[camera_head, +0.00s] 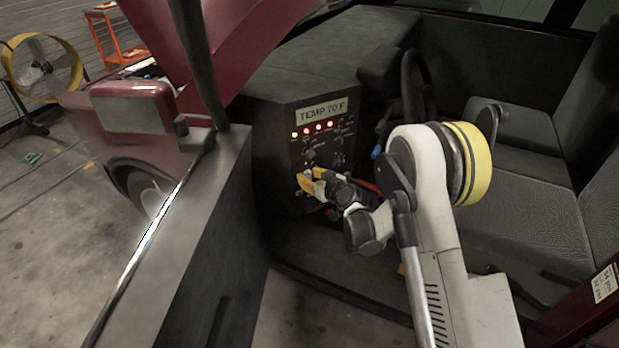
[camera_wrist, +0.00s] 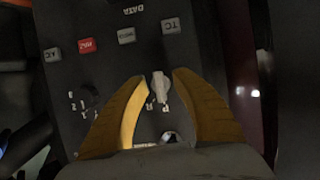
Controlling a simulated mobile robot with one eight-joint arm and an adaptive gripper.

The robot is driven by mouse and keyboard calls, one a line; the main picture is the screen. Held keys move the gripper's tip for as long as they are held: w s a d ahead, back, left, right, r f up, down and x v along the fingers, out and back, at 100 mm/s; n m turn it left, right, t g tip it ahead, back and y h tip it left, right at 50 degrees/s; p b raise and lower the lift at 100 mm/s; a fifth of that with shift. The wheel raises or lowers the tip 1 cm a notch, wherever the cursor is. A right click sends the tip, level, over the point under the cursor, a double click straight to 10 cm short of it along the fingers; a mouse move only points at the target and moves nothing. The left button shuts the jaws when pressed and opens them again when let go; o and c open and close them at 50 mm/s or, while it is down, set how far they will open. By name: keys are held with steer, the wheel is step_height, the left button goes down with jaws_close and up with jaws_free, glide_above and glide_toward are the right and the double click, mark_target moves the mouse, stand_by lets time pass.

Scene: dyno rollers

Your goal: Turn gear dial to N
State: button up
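The black control panel (camera_head: 318,112) stands inside the vehicle, with several dials on its face. In the wrist view, a pale dial knob (camera_wrist: 158,86) lies between the tips of my gripper's yellow fingers (camera_wrist: 159,80). The fingers are apart, with narrow gaps beside the knob; I cannot tell whether either touches it. In the head view, my gripper (camera_head: 305,181) is at the panel's lower left.
A display (camera_head: 321,111) reads "TEMP 70 F" above a row of lit buttons (camera_head: 318,128). The wrist view shows a red button (camera_wrist: 88,45) and a TC button (camera_wrist: 171,26). A steering wheel (camera_head: 414,85) is to the right, and the open door (camera_head: 190,250) is to the left.

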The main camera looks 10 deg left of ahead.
jaws_close()
stand_by(0.4)
steer(key=shift+d+m+g+y, duration=0.1)
steer(key=shift+m+g+y, duration=0.5)
steer(key=shift+m, duration=0.6)
steer(key=m+y, duration=0.1)
steer(key=m, duration=0.1)
steer(key=shift+m+g+y, duration=0.3)
steer(key=shift+y, duration=0.1)
steer(key=m+y, duration=0.2)
steer(key=m, duration=0.2)
steer(key=shift+m+y, duration=0.4)
